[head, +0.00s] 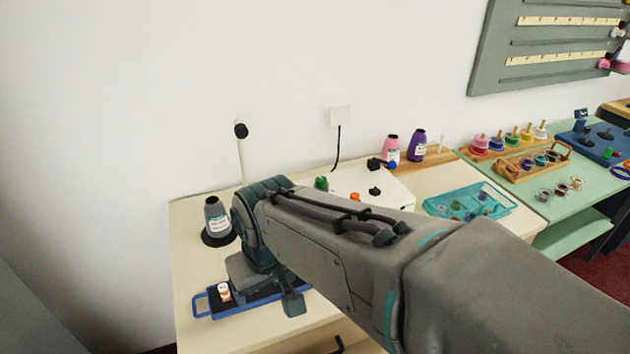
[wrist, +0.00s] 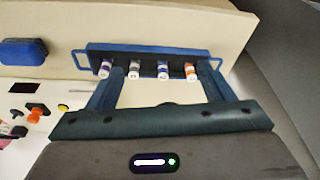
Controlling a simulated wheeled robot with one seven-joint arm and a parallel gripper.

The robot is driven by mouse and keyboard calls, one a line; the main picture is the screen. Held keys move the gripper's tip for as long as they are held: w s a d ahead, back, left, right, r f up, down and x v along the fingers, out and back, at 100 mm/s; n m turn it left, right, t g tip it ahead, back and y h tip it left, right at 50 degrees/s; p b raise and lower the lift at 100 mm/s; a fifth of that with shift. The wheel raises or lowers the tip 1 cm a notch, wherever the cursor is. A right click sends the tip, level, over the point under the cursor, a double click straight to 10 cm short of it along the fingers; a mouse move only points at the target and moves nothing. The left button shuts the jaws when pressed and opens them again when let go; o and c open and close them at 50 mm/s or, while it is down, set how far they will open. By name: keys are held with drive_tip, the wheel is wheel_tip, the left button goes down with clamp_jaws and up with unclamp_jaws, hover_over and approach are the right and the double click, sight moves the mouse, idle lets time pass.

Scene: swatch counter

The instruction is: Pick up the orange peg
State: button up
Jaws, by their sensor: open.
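The orange peg (wrist: 190,72) is a small white cylinder with orange bands. It is in a dark-floored blue tray (wrist: 148,49), at the right end of a row of several pegs in the wrist view. In the head view the peg (head: 224,292) shows near the left part of the tray (head: 203,308). My gripper (wrist: 161,67) is open and empty, with its fingers spread towards the tray. The orange peg appears just inside the right fingertip in the wrist view; the gap in depth is hard to tell.
Other pegs (wrist: 163,70) with blue or purple bands stand close to the left of the orange one. A grey bottle (head: 217,217) stands behind the tray in the head view. A white panel (head: 340,184) with knobs lies behind my arm. The counter's front-left area is clear.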

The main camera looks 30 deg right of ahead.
idle(0.3)
drive_tip(key=shift+w+d+r, duration=0.1)
drive_tip(key=c, duration=0.6)
drive_tip(key=w+d+r+n+g+p, duration=0.1)
drive_tip(key=w+d+r+n+p, duration=0.15)
drive_tip(key=w+d+n, duration=0.35)
drive_tip(key=w+d+r+n+g+h+p, duration=0.1)
drive_tip(key=w+d+r+n+p, duration=0.2)
drive_tip(key=d, duration=0.5)
drive_tip(key=w+d+r+n+g+p, duration=0.1)
drive_tip(key=w+d+r+n+p, duration=0.1)
drive_tip(key=w+d+n, duration=0.4)
drive_tip(key=n+y+p, duration=0.1)
drive_tip(key=n+p, duration=0.1)
drive_tip(key=n, duration=0.2)
hover_over(355, 195)
drive_tip(key=f, duration=0.7)
drive_tip(key=shift+s+f, duration=0.15)
drive_tip(key=shift+s, duration=0.2)
drive_tip(key=shift+w+f+p, duration=0.2)
drive_tip(key=shift+f, duration=1.05)
drive_tip(key=shift+w+f+p, duration=0.15)
drive_tip(key=shift+w+f, duration=0.05)
drive_tip(key=shift+f, duration=1.05)
